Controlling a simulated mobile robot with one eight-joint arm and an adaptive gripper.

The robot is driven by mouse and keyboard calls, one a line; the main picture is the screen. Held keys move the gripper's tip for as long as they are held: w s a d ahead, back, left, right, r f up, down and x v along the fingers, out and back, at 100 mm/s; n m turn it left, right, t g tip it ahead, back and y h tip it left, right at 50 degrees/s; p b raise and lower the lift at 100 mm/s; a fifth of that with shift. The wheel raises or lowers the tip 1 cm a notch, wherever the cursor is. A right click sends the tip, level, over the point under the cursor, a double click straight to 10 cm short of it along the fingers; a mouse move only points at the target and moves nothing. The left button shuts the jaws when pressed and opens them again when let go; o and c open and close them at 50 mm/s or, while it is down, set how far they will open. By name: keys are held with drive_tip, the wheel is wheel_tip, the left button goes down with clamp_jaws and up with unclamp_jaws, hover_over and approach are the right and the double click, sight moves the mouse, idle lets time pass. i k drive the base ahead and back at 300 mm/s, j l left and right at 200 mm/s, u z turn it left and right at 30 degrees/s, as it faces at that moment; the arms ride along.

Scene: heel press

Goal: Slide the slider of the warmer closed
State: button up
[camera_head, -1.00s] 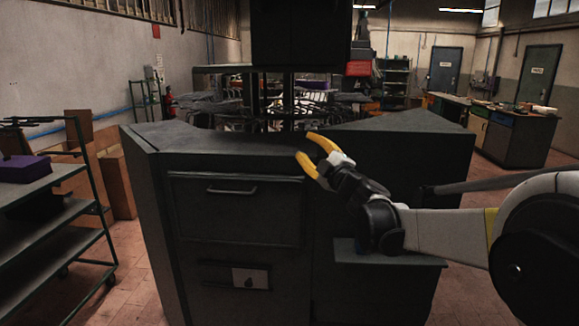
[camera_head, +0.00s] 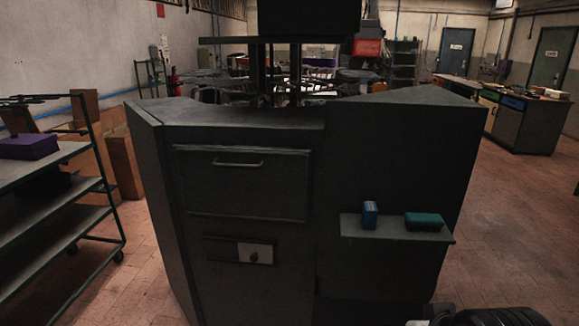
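The warmer (camera_head: 245,225) appears to be the dark grey cabinet in the middle of the head view. Its front has a large panel with a bar handle (camera_head: 238,163), and the panel sits flush. Below it is a dark slot (camera_head: 220,250). A pale plate with a small knob (camera_head: 255,253) fills the right part of this slot, and the left part looks dark. I cannot tell for sure whether this plate is the slider. My gripper is out of view; only a dark part of my arm shows at the bottom right edge.
A small shelf (camera_head: 390,236) juts from the cabinet's right side, with a blue box (camera_head: 370,215) and a teal box (camera_head: 424,221) on it. A shelf cart (camera_head: 60,225) with a purple box (camera_head: 30,146) stands at left. Floor at right is open.

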sight(248, 252)
drive_tip(key=i+j+z, duration=0.1)
drive_tip(key=i+j, duration=0.9)
